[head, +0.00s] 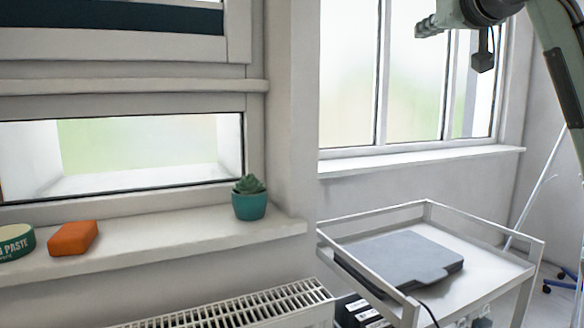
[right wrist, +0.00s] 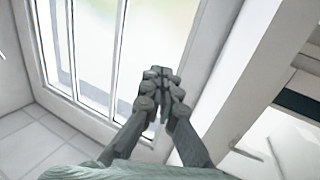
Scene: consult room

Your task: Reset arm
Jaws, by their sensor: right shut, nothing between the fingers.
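My right arm comes in from the upper right of the head view. My right gripper (head: 430,27) is raised high in front of the right window, well above the trolley. In the right wrist view its fingers (right wrist: 160,78) are together with nothing between them, in front of a window frame. My left gripper and arm are not in view.
A windowsill (head: 180,236) at left holds a green tin (head: 16,243), an orange block (head: 73,238) and a succulent in a teal pot (head: 249,204). A white trolley (head: 495,285) carries a flat grey device (head: 402,260). A radiator (head: 240,308) is below the sill.

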